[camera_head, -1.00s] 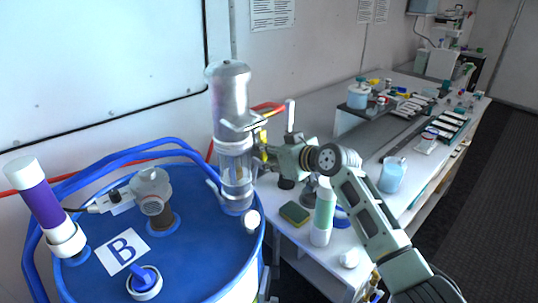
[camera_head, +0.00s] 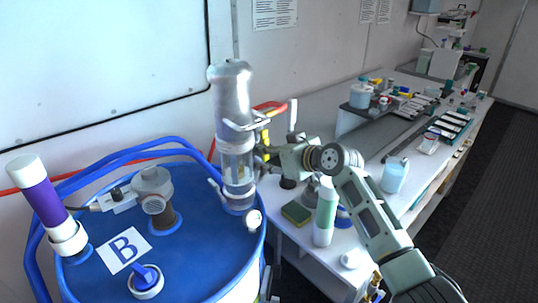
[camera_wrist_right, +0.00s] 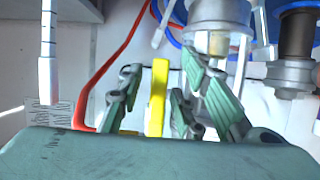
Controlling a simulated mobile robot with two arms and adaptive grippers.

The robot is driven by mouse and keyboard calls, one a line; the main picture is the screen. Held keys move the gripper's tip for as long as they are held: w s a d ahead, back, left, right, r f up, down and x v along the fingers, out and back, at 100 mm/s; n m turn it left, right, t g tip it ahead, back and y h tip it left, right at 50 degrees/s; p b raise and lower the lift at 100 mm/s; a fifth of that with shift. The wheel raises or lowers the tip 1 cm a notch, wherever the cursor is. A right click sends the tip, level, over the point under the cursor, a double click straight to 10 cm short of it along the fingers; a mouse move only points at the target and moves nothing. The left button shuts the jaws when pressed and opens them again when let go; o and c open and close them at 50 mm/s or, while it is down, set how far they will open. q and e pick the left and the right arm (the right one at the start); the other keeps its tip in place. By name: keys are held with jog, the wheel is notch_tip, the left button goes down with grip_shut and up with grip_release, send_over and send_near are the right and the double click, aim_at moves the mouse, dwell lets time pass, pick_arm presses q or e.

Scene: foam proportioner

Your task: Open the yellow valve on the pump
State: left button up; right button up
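The pump (camera_head: 232,90) is a grey cylinder with a clear lower section, standing upright on the blue drum. Its yellow valve (camera_head: 266,137) shows as a narrow strip on the pump's right side, partly hidden by my right gripper (camera_head: 268,152). In the right wrist view the yellow valve handle (camera_wrist_right: 158,92) stands upright between the fingers of my right gripper (camera_wrist_right: 160,85). The fingers are apart, with a gap visible on both sides of the handle; I cannot tell whether they touch it lower down. My left gripper is not in view.
The blue drum (camera_head: 200,265) carries hoses, fittings and a "B" label (camera_head: 123,249). A white bench (camera_head: 285,222) to the right holds a green-and-white bottle (camera_head: 325,213), a sponge (camera_head: 296,213) and lab items. A red hose (camera_wrist_right: 115,65) runs left of the handle in the wrist view.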

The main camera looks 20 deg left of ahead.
jog(key=v, duration=0.8)
jog(key=shift+f, duration=0.15)
dwell(0.4)
